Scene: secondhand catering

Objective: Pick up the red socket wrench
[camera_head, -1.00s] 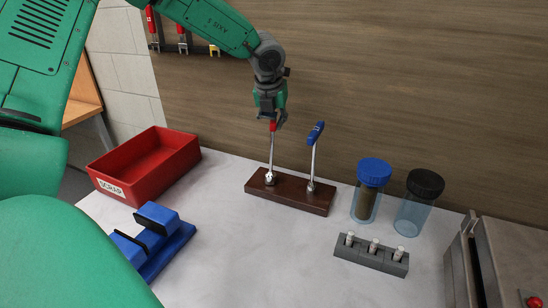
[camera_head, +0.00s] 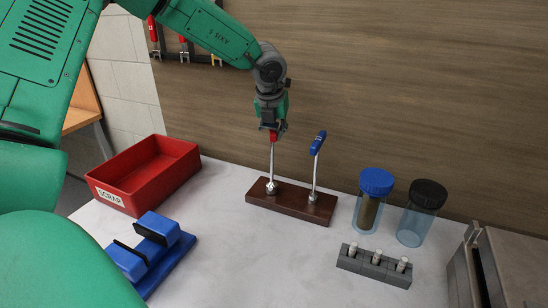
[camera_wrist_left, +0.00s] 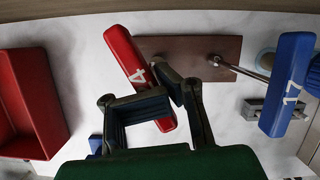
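The red socket wrench (camera_head: 273,136) stands upright in a dark wooden stand (camera_head: 296,207), its shiny shaft reaching down into it. My left gripper (camera_head: 271,124) is at its red handle from above. In the left wrist view the red handle (camera_wrist_left: 123,50), with a white number on it, runs between the two fingers (camera_wrist_left: 165,97), which stand close on either side and partly hide it. I cannot tell whether they press on it. My right gripper is not in view.
A red scrap bin (camera_head: 122,195) and a blue holder (camera_head: 160,240) are to the left. Two lidded jars (camera_head: 371,212) and a grey block with white-topped pieces (camera_head: 372,267) are to the right. A wood-panelled wall is close behind.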

